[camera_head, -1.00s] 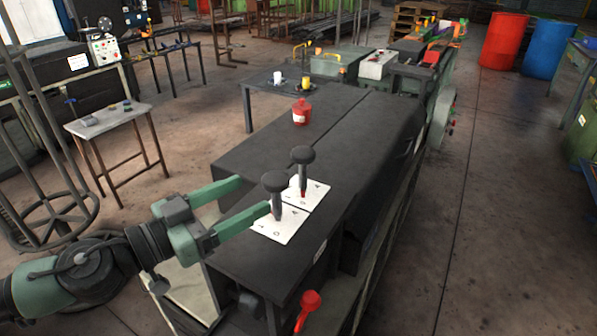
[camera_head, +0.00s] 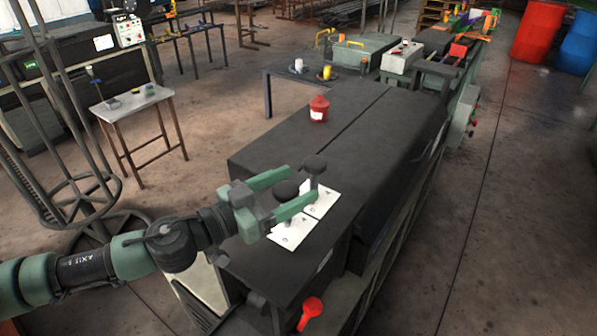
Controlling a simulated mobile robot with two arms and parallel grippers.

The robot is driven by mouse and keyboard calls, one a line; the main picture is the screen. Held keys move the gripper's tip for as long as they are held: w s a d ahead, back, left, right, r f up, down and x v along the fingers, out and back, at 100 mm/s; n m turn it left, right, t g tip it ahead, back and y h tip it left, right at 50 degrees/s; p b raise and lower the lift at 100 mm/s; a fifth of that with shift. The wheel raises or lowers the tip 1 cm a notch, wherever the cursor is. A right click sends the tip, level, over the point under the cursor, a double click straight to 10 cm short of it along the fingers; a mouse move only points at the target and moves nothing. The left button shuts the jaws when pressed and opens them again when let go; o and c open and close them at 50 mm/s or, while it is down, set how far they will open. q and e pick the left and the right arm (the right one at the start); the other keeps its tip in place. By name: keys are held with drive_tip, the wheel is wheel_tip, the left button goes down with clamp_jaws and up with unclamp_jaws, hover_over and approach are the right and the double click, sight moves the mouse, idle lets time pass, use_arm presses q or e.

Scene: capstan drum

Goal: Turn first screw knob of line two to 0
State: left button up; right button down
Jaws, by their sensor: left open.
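Two black round-topped knobs on stems stand on the dark machine top, each by a white marked plate. The nearer knob (camera_head: 286,190) appears between the two green fingers of my left gripper (camera_head: 302,182), which is open. I cannot tell whether the fingers touch it. Its stem is hidden behind the near finger. The farther knob (camera_head: 314,164) stands just beyond, its stem partly covered by the near fingertip. The near plate (camera_head: 290,236) and far plate (camera_head: 322,204) carry small marks, too small to read surely. No labels show which knob is first of line two. My right gripper is not in view.
A red canister (camera_head: 319,108) stands farther back on the machine top (camera_head: 270,150). A red-knobbed lever (camera_head: 311,309) sticks out low at the front. A small table (camera_head: 140,101) is at the left. The floor at the right is clear.

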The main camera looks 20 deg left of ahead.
use_arm(q)
drive_tip(key=shift+x, duration=1)
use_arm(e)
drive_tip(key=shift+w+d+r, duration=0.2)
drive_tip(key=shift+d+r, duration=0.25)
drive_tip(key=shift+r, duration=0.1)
use_arm(q)
drive_tip(key=c, duration=1.4)
drive_tip(key=shift+p, duration=0.3)
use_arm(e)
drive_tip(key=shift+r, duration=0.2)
